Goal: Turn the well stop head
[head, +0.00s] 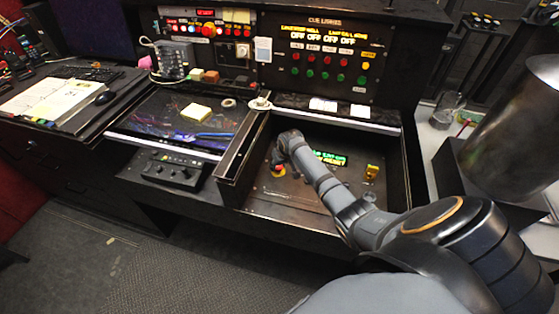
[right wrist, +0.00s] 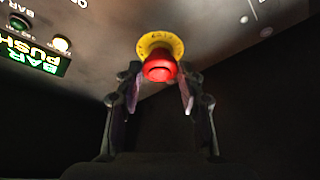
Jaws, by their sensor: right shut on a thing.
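The well stop head is a red mushroom button (right wrist: 160,68) on a yellow collar (right wrist: 152,43), set in a dark metal panel in the right wrist view. In the head view its red and yellow edge (head: 279,171) shows just below my right gripper (head: 276,160), mostly covered by it. In the right wrist view the two fingers of my right gripper (right wrist: 160,84) stand on either side of the red head, shut on it. My left gripper is not in view.
The panel lies in a recessed black box with raised walls (head: 241,160). A green-lit display (head: 329,158) and a yellow control (head: 371,172) sit right of the head. The cue lights panel (head: 325,55) stands behind; a metal cylinder (head: 515,125) is at right.

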